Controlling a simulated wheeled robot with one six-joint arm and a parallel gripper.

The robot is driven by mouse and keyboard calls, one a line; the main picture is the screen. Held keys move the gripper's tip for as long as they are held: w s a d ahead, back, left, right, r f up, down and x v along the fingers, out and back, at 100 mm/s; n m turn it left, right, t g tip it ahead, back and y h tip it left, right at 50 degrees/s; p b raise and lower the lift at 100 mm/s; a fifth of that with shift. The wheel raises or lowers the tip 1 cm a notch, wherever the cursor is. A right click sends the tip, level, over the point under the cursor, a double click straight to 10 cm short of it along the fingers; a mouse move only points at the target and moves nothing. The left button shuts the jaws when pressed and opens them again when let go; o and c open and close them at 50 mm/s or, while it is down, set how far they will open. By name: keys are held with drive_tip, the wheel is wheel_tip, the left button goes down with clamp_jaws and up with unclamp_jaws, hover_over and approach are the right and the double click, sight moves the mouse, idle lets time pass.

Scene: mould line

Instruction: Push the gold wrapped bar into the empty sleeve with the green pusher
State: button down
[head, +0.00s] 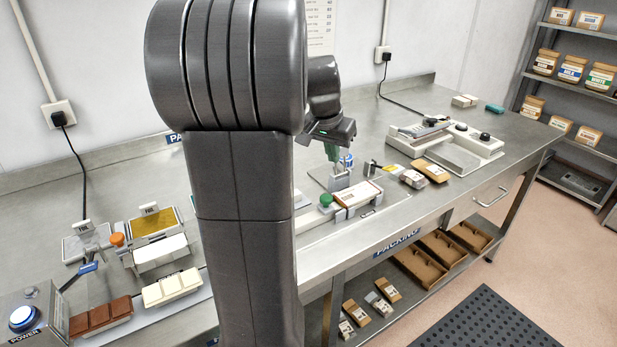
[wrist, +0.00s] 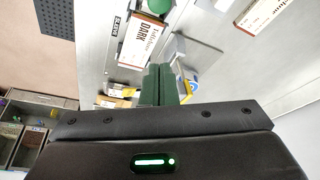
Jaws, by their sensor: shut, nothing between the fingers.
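My gripper (head: 331,157) is shut and empty above the packing fixture, its green fingers pointing down. In the wrist view the fingers (wrist: 160,70) lie together beside the sleeve. The sleeve (head: 361,194) is a brown and white box lying on the fixture; it reads "DARK" in the wrist view (wrist: 146,35). The pusher's round green knob (head: 326,200) stands at the sleeve's left end, and its edge shows at the top of the wrist view (wrist: 186,6). My fingers are apart from the knob. I cannot make out the gold wrapped bar for certain; the sleeve's inside is hidden.
Wrapped boxes (head: 413,179) lie right of the sleeve. A small post with a blue round top (head: 348,160) stands close behind it. A white machine (head: 446,147) is at the back right. Moulds and chocolate slabs (head: 101,316) are at the left. My arm hides the bench's middle.

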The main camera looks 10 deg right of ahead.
drive_tip(key=x, duration=1)
drive_tip(key=shift+w+d+r, duration=0.1)
drive_tip(key=shift+w+d, duration=0.05)
drive_tip(key=shift+w, duration=0.25)
drive_tip(key=shift+s+a+p, duration=0.45)
drive_tip(key=shift+s+a, duration=0.65)
drive_tip(key=shift+s+a+f, duration=0.2)
drive_tip(key=shift+f, duration=0.2)
drive_tip(key=s+a+b, duration=0.1)
drive_tip(key=a, duration=0.3)
drive_tip(key=s+a+b, duration=0.2)
drive_tip(key=a, duration=0.2)
drive_tip(key=s+a+b, duration=0.1)
drive_tip(key=a, duration=0.4)
drive_tip(key=shift+s, duration=0.35)
